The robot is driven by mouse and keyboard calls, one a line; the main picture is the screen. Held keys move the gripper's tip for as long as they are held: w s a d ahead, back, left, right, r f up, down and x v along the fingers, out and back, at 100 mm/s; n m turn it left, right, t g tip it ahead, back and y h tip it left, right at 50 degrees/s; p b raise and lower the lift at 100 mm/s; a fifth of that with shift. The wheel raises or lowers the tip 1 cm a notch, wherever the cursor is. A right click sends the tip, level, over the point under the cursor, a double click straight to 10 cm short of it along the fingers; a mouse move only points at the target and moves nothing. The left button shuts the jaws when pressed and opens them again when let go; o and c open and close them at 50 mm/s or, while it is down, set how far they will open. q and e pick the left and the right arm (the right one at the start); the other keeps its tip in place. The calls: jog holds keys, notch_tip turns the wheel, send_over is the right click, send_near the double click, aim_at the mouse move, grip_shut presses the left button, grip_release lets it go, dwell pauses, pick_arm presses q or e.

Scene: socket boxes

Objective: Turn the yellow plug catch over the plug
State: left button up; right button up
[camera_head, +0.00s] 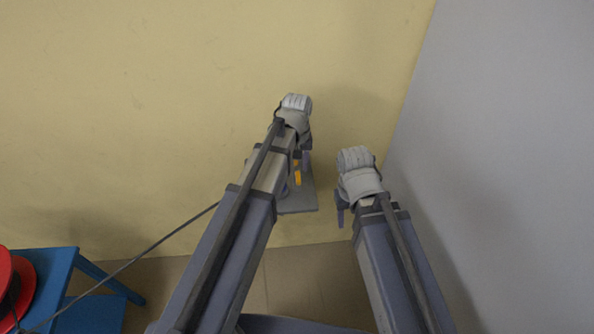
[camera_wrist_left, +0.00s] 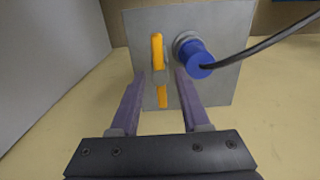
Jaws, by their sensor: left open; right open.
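In the left wrist view a blue plug (camera_wrist_left: 196,60) sits in a round grey socket on a grey plate (camera_wrist_left: 232,88). The yellow plug catch (camera_wrist_left: 157,52) lies upright beside the plug, to its left and not over it. Another yellow part (camera_wrist_left: 163,96) shows lower on the plate. My left gripper (camera_wrist_left: 161,76) is open in front of the plate, its fingers on either side of the lower yellow part. In the head view my left arm hides most of the plate; some yellow (camera_head: 298,178) shows. My right gripper (camera_head: 340,208) is open and empty, right of the plate.
A black cable (camera_wrist_left: 265,42) runs from the plug to the right. In the head view, a blue table (camera_head: 45,270) with a red reel (camera_head: 18,285) stands at the lower left. A grey wall (camera_head: 510,130) is close on the right.

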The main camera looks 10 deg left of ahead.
pick_arm(q)
jog(key=shift+f, duration=0.1)
grip_shut()
dwell(0.3)
